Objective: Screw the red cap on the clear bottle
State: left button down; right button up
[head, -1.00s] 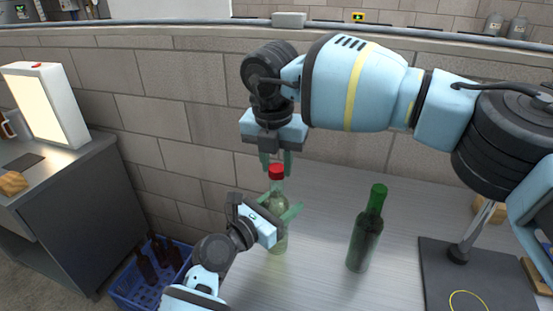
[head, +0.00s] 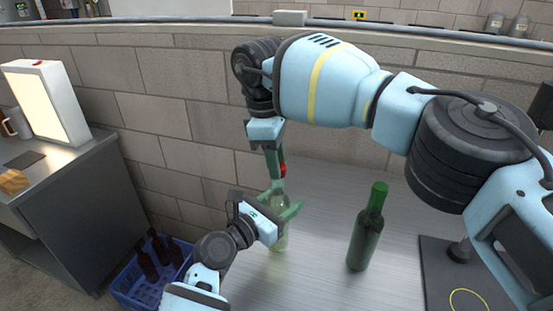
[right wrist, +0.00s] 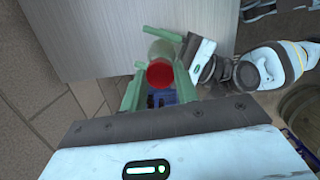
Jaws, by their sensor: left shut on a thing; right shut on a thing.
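The clear bottle (head: 279,238) stands upright on the metal table. My left gripper (head: 283,210) is shut around its upper body from the left. The red cap (head: 283,170) is at the top of the bottle's neck, partly hidden by a green finger. My right gripper (head: 276,170) comes down from above and is shut on the cap. In the right wrist view the red cap (right wrist: 160,73) lies between the fingers of my right gripper (right wrist: 158,84), with the bottle (right wrist: 161,50) beyond it. I cannot see how far the cap is seated on the threads.
A green bottle (head: 364,238) stands on the table to the right. A dark mat (head: 437,262) lies at the right. A blue crate (head: 125,288) with dark bottles is on the floor at the lower left. A light panel (head: 45,105) stands on the left counter.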

jog(key=m, duration=0.3)
jog(key=o, duration=0.9)
jog(key=shift+r, duration=2.25)
jog(key=shift+n, duration=0.3)
jog(key=shift+c, duration=0.2)
